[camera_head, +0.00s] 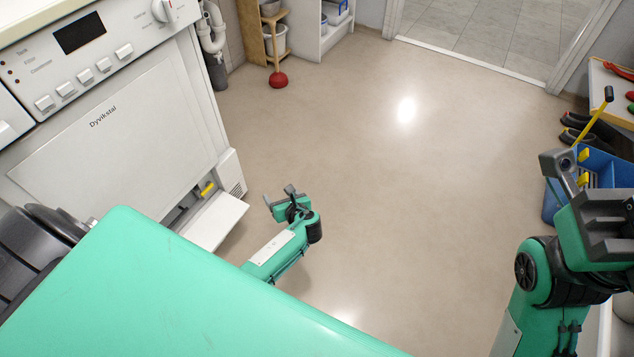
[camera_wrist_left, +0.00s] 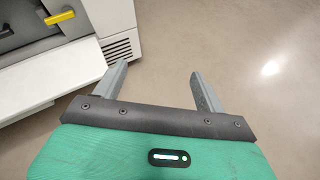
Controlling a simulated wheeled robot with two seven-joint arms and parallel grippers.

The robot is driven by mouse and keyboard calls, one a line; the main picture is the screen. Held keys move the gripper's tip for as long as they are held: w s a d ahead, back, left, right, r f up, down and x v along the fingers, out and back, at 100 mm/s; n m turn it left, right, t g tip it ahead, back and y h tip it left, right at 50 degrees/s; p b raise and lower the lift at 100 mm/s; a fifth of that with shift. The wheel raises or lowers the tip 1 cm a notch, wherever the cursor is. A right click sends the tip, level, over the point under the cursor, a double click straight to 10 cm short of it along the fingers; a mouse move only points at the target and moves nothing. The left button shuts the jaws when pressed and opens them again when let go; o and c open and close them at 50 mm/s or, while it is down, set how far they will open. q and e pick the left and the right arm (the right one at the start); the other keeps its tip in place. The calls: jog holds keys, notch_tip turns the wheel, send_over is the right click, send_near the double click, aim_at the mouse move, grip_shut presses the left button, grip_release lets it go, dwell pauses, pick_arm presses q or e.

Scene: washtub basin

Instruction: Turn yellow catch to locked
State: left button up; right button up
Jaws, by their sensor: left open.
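The yellow catch (camera_head: 207,188) sits inside the low opening at the base of the white machine, above a lowered flap (camera_head: 215,221). In the left wrist view the yellow catch (camera_wrist_left: 60,18) is at the upper left, tilted a little from horizontal. My left gripper (camera_head: 279,198) is right of the flap in the head view, apart from the catch. In the left wrist view its two fingers (camera_wrist_left: 157,82) are spread with nothing between them. My right gripper (camera_head: 575,170) is at the right edge; its jaws cannot be made out clearly.
The white machine (camera_head: 125,125) stands at the left, with a vented panel (camera_wrist_left: 119,48) beside the opening. A red plunger (camera_head: 278,79) stands near a wooden shelf. A blue crate (camera_head: 607,168) is at the right. The middle floor is clear.

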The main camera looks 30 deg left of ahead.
pick_arm(q)
jog(key=w+d+r+n+t+h, duration=0.1)
jog(key=w+d+r+t+h, duration=0.1)
jog(key=d, duration=0.3)
jog(key=w+d+r+n+t+h+p, duration=0.1)
jog(key=w+d+r+n+t+h, duration=0.1)
jog(key=w+d+r+h, duration=0.1)
jog(key=shift+d+r+t+h, duration=0.3)
jog(key=shift+d+r+h, duration=0.2)
jog(key=shift+d+r, duration=0.45)
jog(key=shift+d, duration=0.1)
